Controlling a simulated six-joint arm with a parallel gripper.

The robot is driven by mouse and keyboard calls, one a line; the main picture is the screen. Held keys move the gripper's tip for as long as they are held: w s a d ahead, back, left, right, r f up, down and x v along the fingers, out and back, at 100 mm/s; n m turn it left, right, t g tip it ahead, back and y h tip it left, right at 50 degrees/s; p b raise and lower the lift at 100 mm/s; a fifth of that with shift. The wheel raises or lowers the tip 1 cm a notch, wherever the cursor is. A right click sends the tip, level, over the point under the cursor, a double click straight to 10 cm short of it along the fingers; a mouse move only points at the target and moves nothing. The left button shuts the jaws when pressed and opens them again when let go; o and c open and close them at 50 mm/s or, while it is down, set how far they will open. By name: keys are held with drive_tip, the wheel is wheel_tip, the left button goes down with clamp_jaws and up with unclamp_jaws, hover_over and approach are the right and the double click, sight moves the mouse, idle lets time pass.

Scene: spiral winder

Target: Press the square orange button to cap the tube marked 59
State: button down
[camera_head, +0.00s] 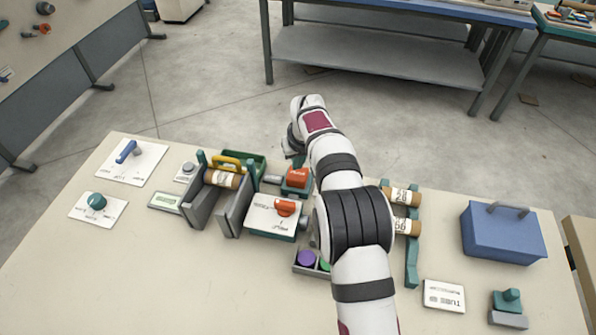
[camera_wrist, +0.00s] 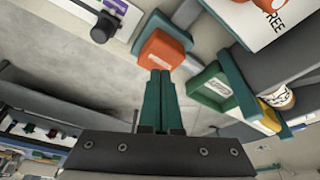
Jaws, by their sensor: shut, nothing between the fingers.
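The square orange button (camera_head: 297,177) sits on a dark green housing behind the white winder box; it also shows in the wrist view (camera_wrist: 162,50). My gripper (camera_wrist: 160,74) is shut and empty, its green fingertips just below the orange block in the wrist picture. I cannot tell whether they touch. In the head view my gripper is mostly hidden behind my wrist, beside the button's housing. A cardboard tube (camera_head: 222,179) lies between the grey plates of the winder. Its marking is too small to read.
An orange knob (camera_head: 285,207) sits on the white box. More tubes (camera_head: 403,196) lie on a green rack at right. A blue box (camera_head: 502,232), a purple button (camera_head: 306,258), a teal knob (camera_head: 97,201) and a blue lever (camera_head: 126,151) stand around. The front left table is clear.

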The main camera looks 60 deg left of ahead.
sight(297, 173)
drive_tip(key=shift+f, duration=0.25)
drive_tip(key=shift+f, duration=1.6)
drive_tip(key=shift+r, duration=4.1)
